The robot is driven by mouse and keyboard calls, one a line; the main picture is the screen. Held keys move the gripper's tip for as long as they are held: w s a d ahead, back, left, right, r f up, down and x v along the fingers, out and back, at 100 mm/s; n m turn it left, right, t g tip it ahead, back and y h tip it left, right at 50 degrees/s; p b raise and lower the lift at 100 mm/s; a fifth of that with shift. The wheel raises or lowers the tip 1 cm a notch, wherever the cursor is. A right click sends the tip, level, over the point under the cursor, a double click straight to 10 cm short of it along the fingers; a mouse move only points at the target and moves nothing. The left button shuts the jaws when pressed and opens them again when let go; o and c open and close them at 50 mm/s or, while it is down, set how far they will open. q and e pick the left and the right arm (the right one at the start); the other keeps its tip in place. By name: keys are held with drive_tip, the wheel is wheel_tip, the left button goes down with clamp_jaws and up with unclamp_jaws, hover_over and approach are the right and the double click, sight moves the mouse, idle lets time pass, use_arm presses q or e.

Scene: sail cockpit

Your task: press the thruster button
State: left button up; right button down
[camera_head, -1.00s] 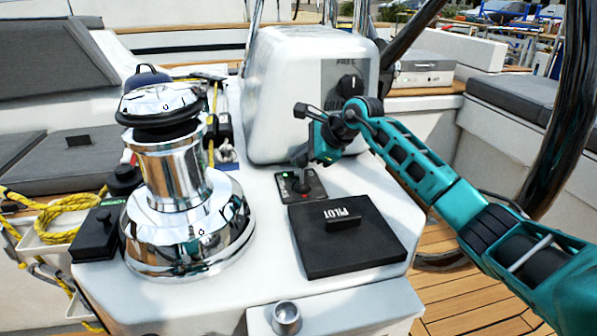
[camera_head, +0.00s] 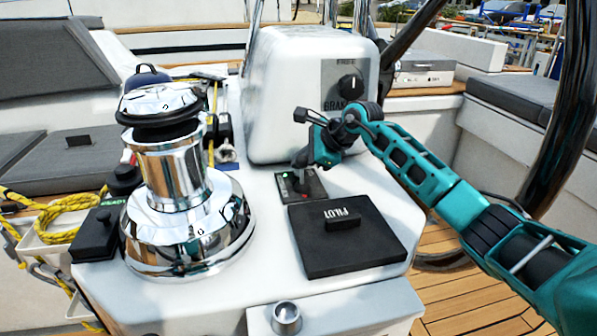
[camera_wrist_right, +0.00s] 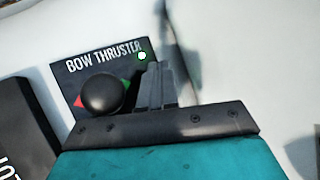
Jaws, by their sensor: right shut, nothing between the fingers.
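The bow thruster panel (camera_head: 316,193) is a small black plate on the white console. It also shows in the right wrist view (camera_wrist_right: 64,72), with the words BOW THRUSTER, a black ball knob (camera_wrist_right: 101,93) between red and green marks, and a small round button or light (camera_wrist_right: 141,56), glowing white-green. My right gripper (camera_head: 300,183) points down over the panel from the right. In the right wrist view its shut, empty fingers (camera_wrist_right: 155,70) end close beside the glowing spot, behind the knob; I cannot tell whether they touch anything. My left gripper is not in view.
A black PILOT cover (camera_head: 350,250) lies just in front of the panel. A large chrome winch (camera_head: 180,190) stands to the left, and a white housing with a dial (camera_head: 290,90) rises behind. A metal cup-shaped fitting (camera_head: 286,318) is at the front.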

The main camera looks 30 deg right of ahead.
drive_tip(key=shift+f, duration=0.55)
idle(0.6)
drive_tip(key=shift+r, duration=0.15)
drive_tip(key=shift+r+p, duration=0.65)
drive_tip(key=shift+r, duration=0.15)
drive_tip(key=shift+r, duration=0.1)
drive_tip(key=shift+r+p, duration=1.85)
drive_tip(key=shift+r, duration=0.55)
